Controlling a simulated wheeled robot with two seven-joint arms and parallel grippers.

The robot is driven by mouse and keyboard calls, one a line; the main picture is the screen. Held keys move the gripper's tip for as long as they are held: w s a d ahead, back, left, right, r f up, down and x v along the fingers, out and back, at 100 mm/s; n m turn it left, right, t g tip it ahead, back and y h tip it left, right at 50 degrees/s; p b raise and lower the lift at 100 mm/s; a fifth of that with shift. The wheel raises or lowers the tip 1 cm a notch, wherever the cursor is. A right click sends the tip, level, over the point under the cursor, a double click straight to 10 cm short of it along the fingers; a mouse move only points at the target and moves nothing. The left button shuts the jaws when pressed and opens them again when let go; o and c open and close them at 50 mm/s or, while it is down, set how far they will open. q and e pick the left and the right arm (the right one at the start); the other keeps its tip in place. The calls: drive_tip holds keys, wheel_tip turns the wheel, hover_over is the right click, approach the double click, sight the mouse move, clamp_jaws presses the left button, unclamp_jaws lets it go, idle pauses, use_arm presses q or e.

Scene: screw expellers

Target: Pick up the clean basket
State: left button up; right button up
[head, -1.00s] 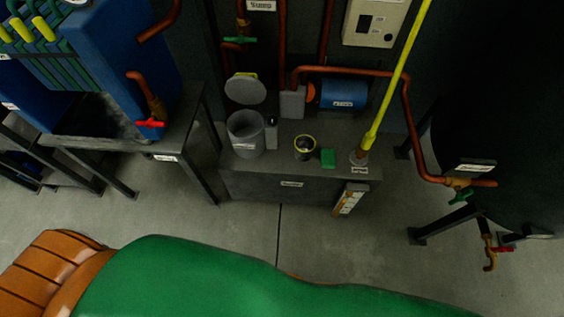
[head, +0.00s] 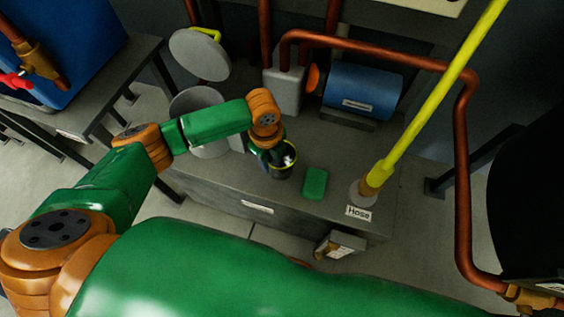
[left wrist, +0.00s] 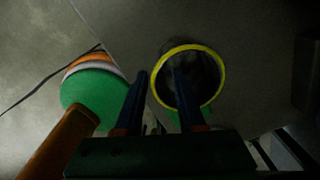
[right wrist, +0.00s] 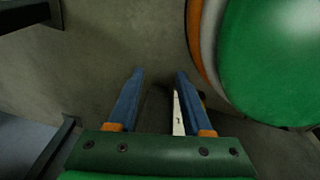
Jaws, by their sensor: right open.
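The basket (head: 284,176) is a small dark round container with a yellow rim, standing on the grey bench top. In the left wrist view its yellow rim (left wrist: 190,47) shows from above, with a dark inside. My left gripper (head: 277,158) is over the basket and partly hides it in the head view. In the left wrist view this gripper (left wrist: 160,72) is open; one finger overlaps the rim opening and the other is outside it. I cannot tell whether they touch. My right gripper (right wrist: 160,72) is open and empty, low over the floor, outside the head view.
A copper pipe (head: 463,180) runs down at the right. A blue machine stands at the left.

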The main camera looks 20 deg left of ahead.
sight(273, 177)
use_arm(q)
drive_tip(key=f, duration=0.1)
drive_tip(key=f+b, duration=0.1)
drive_tip(key=f, duration=0.1)
drive_tip(key=f+b, duration=0.1)
drive_tip(key=f, duration=0.1)
drive_tip(key=shift+s+d+f, duration=0.1)
drive_tip(key=shift+s+d, duration=0.05)
drive_tip(key=shift+s, duration=0.2)
drive_tip(key=shift+f, duration=0.25)
drive_tip(key=shift+r, duration=0.1)
use_arm(e)
drive_tip(key=shift+w+a+f, duration=0.2)
drive_tip(key=shift+w+f, duration=0.2)
drive_tip(key=shift+w, duration=0.15)
drive_tip(key=shift+w+a+f, duration=0.2)
drive_tip(key=shift+w+f, duration=0.15)
drive_tip(key=shift+w, duration=0.2)
use_arm(q)
clamp_jaws()
drive_tip(key=shift+w, duration=0.1)
